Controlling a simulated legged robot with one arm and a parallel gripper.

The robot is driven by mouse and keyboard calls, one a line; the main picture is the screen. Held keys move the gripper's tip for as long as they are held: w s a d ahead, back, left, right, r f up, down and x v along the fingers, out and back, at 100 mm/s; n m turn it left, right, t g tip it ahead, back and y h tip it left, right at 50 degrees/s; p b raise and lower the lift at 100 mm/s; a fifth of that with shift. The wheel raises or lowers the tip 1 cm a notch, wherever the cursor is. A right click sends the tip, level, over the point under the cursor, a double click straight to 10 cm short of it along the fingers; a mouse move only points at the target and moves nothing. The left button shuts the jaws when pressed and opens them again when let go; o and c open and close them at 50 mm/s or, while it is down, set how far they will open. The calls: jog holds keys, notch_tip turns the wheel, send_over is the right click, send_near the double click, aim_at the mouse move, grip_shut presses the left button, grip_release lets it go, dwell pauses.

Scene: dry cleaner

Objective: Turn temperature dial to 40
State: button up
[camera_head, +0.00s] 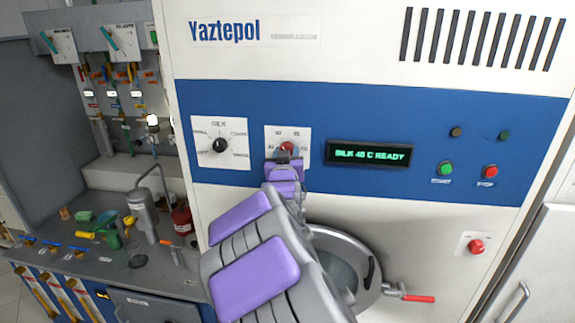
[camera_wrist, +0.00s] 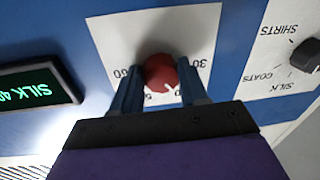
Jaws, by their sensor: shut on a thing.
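The red temperature dial (camera_head: 288,146) sits on a white plate on the machine's blue panel, with numbers around it. In the wrist view the dial (camera_wrist: 160,73) lies between my two fingers, and a white mark shows on its lower right edge. My gripper (camera_wrist: 157,66) is shut on the dial, one finger on each side. In the head view my gripper (camera_head: 284,157) reaches up to the dial and covers its lower part. The display (camera_head: 369,154) reads "SILK 40 C READY".
A black program dial (camera_head: 220,145) is left of the red one. A green button (camera_head: 446,168) and a red button (camera_head: 489,171) are at the right. Below is a round door (camera_head: 368,250). A cluttered counter (camera_head: 95,260) stands at left.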

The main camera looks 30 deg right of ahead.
jog(key=shift+r+m, duration=0.15)
jog(key=shift+m, duration=0.15)
jog(key=o, duration=0.7)
jog(key=shift+o, duration=1.3)
jog(key=shift+s+a, duration=0.2)
jog(key=shift+o, duration=0.4)
jog(key=shift+w+a, duration=0.1)
jog(key=shift+w, duration=0.1)
jog(key=shift+s, duration=0.1)
